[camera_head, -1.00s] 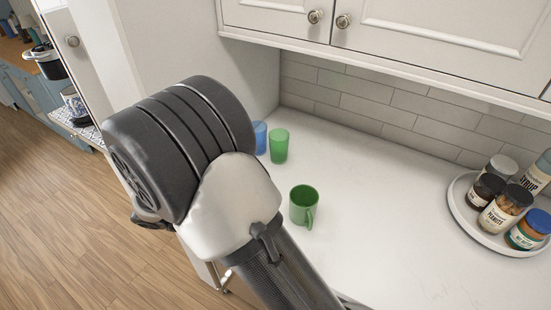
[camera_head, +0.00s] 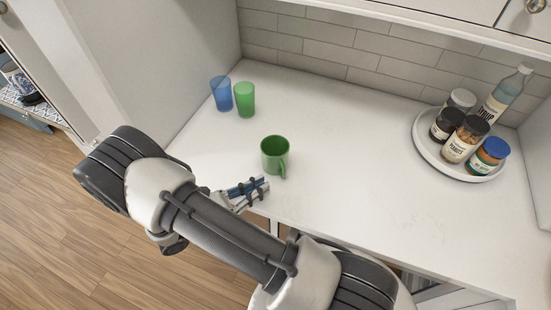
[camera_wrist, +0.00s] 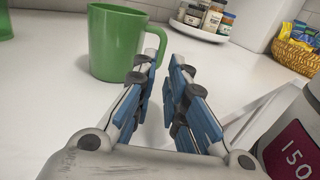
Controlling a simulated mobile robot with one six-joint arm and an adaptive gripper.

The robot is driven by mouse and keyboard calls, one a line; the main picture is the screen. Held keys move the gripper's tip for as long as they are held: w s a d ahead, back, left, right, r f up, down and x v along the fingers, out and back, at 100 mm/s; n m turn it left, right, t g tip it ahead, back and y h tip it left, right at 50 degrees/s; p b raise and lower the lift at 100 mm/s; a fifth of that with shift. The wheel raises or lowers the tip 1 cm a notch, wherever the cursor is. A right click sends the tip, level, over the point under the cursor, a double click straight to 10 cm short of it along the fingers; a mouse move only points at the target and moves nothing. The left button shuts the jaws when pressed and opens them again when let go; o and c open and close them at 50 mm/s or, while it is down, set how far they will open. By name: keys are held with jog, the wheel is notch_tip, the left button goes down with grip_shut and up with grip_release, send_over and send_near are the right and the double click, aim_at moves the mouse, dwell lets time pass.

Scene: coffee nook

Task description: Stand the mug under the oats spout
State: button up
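The green mug (camera_head: 275,155) stands upright on the white counter, its handle toward the right and front. In the wrist view the mug (camera_wrist: 115,42) is ahead and left of my fingers, its handle on the right side near the fingertips. My gripper (camera_head: 252,188) is low over the counter's front edge, just in front of the mug and to its left in the head view. In the wrist view my gripper (camera_wrist: 165,68) shows a gap between its blue-padded fingers, with nothing in it. The oats spout is not in view.
A blue tumbler (camera_head: 221,94) and a green tumbler (camera_head: 244,99) stand at the back left. A round white tray (camera_head: 425,150) at the right holds jars and a bottle. A yellow woven basket (camera_wrist: 291,42) shows in the wrist view. The counter right of the mug is clear.

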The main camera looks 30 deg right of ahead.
aim_at(284, 174)
jog(key=d, duration=0.4)
jog(key=d+b, duration=0.1)
jog(key=d, duration=0.3)
jog(key=shift+w+d+f, duration=0.1)
jog(key=shift+w+d, duration=0.1)
jog(key=shift+d, duration=0.2)
jog(key=shift+c, duration=0.3)
grip_shut()
